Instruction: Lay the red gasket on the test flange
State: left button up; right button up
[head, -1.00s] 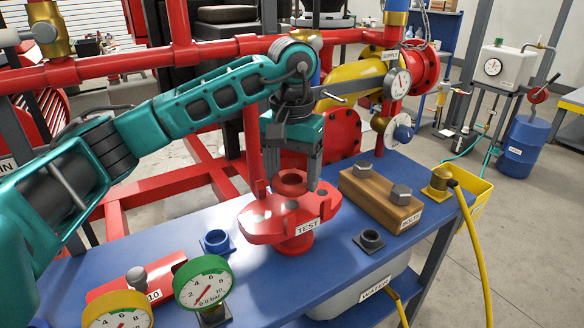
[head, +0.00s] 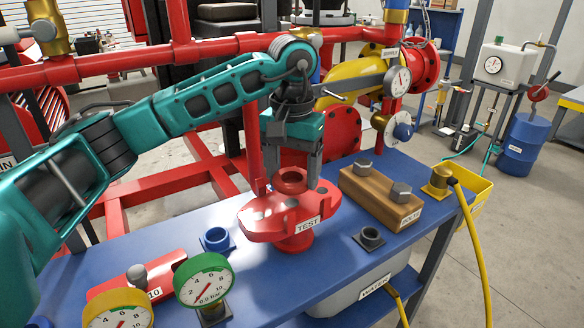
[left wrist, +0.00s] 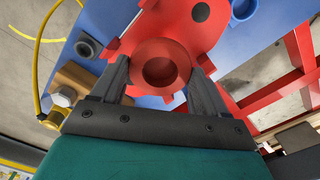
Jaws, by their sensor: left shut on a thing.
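The red test flange (head: 268,226), with its TEST label, stands on the blue bench. My left gripper (head: 291,184) points down over it, its fingers on either side of the red gasket (head: 291,188), a thick ring with a round hole. In the left wrist view the gasket (left wrist: 150,50) sits between the two fingertips (left wrist: 160,72), with the flange (left wrist: 197,32) behind it. The gasket is over the flange's middle; whether it touches the flange I cannot tell. My right gripper is not in view.
On the blue bench (head: 345,255), a wooden bolt block (head: 368,198) is right of the flange and a dark socket (head: 369,238) in front of it. A blue ring fitting (head: 215,239) and gauges (head: 204,281) are at the left. Red pipework (head: 215,50) runs behind.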

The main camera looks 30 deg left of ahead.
pick_arm(q)
jog(key=shift+f+b, duration=0.55)
jog(key=shift+f, duration=0.2)
jog(key=shift+f+b, duration=1.05)
jog(key=shift+f, duration=0.4)
jog(key=o, duration=1.1)
jog(key=shift+c, duration=0.2)
